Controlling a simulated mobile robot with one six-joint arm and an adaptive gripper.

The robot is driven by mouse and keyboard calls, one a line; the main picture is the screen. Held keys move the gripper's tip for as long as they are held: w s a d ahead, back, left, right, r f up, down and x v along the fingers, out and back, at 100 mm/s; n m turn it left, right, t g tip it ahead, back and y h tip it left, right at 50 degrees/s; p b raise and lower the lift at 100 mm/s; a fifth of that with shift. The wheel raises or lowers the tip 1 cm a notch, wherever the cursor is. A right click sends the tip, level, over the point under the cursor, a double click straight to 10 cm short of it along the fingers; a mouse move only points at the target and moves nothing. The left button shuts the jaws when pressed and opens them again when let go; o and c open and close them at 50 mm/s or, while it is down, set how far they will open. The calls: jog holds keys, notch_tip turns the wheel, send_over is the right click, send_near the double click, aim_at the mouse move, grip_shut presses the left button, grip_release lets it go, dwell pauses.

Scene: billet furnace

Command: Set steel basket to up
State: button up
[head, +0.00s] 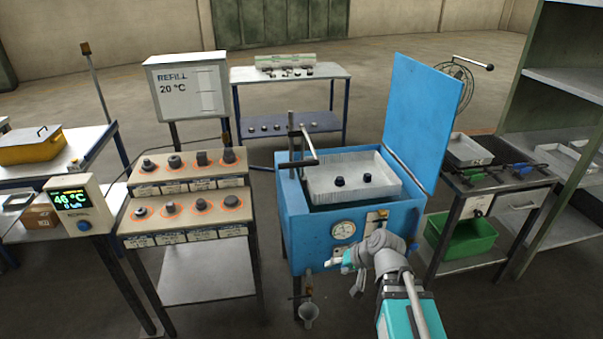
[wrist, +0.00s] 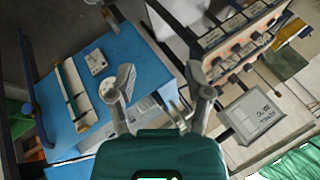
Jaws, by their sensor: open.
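The steel basket (head: 330,192) is a pale, ribbed-wall tray in the open top of the blue tank (head: 320,225) in the head view. Its back wall stands above the tank's rim. Two dark billets lie in it. An upright post (head: 291,135) with a lever handle (head: 309,146) stands at the basket's left back corner.
The blue lid (head: 415,115) stands open at the tank's right. A dial gauge (head: 343,230) is on the tank's front. A stepped rack (head: 185,200) with several dark parts stands left. A tool bench (head: 500,185) and green bin (head: 460,240) are right.

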jog(key=w+a+r+m+t+y+b, duration=0.2)
jog(key=w+m+t+b, duration=0.1)
jog(key=w, duration=0.4)
jog(key=w+a+r+m+t+y+b, duration=0.1)
jog(key=w+r+m+t+y+b, duration=0.1)
jog(key=w+t, duration=0.3)
jog(key=w+a+r+m+t+y+b, duration=0.2)
jog(key=w+r+m+t+b, duration=0.1)
jog(key=w, duration=0.7)
jog(key=shift+a+r+m+t+b, duration=0.35)
jog(key=shift+r+m+t, duration=0.25)
jog(key=shift+m, duration=0.3)
jog(key=shift+p+x, duration=1.2)
jog(key=shift+x, duration=5.75)
jog(key=shift+r, duration=0.1)
jog(key=shift+o, duration=0.2)
jog(key=shift+s, duration=0.1)
